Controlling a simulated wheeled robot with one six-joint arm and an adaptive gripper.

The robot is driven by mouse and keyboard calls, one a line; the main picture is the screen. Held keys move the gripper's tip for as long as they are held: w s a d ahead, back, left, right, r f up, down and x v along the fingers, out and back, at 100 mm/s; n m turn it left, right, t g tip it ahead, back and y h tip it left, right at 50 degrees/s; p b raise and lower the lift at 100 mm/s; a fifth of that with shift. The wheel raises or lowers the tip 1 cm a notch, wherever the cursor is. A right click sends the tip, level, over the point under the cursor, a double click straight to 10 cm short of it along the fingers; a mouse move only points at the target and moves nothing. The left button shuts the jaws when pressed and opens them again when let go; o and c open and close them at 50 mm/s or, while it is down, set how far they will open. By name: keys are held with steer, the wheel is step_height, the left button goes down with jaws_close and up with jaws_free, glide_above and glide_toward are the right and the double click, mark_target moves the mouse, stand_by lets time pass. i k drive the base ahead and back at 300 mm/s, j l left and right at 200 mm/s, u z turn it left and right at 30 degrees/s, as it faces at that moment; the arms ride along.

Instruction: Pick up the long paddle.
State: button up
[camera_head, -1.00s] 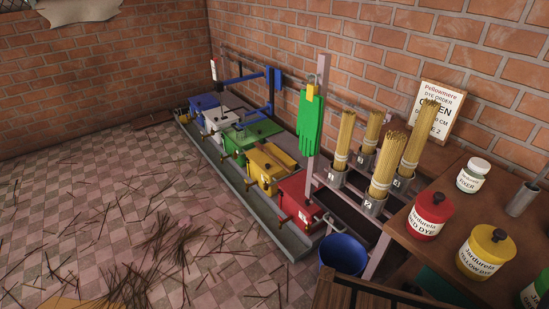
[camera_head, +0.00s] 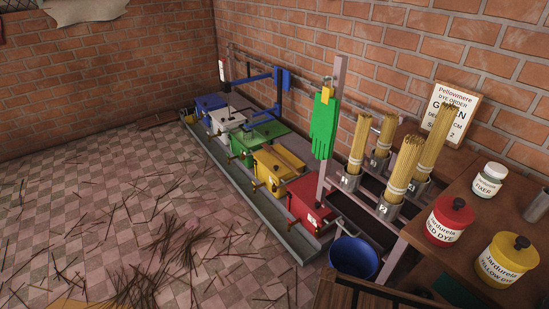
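I cannot make out for certain which thing is the long paddle. A long, flat, dark brown piece (camera_head: 158,123) lies low by the far left end of the row of boxes; it is too small to tell what it is. A yellow plank-like strip (camera_head: 288,157) lies along the top of the yellow box (camera_head: 270,174). My gripper is not in view.
Blue (camera_head: 209,103), white (camera_head: 227,118), green and red (camera_head: 309,203) boxes line a grey tray. A green glove (camera_head: 324,128) hangs on a post. A blue bucket (camera_head: 353,258) stands before stick bundles. Dye jars (camera_head: 451,222) sit on a table. Sticks litter the tiled floor.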

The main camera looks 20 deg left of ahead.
mark_target(266, 146)
steer(key=i+j, duration=0.1)
steer(key=j, duration=0.45)
steer(key=i+j, duration=0.1)
steer(key=j, duration=0.5)
steer(key=i+j, duration=0.1)
steer(key=j, duration=0.45)
steer(key=i+j, duration=0.1)
steer(key=j, duration=0.5)
steer(key=i+j, duration=0.3)
steer(key=j, duration=0.15)
steer(key=i+j, duration=0.3)
steer(key=j, duration=0.15)
steer(key=i+j, duration=0.3)
steer(key=j, duration=0.15)
steer(key=i, duration=0.35)
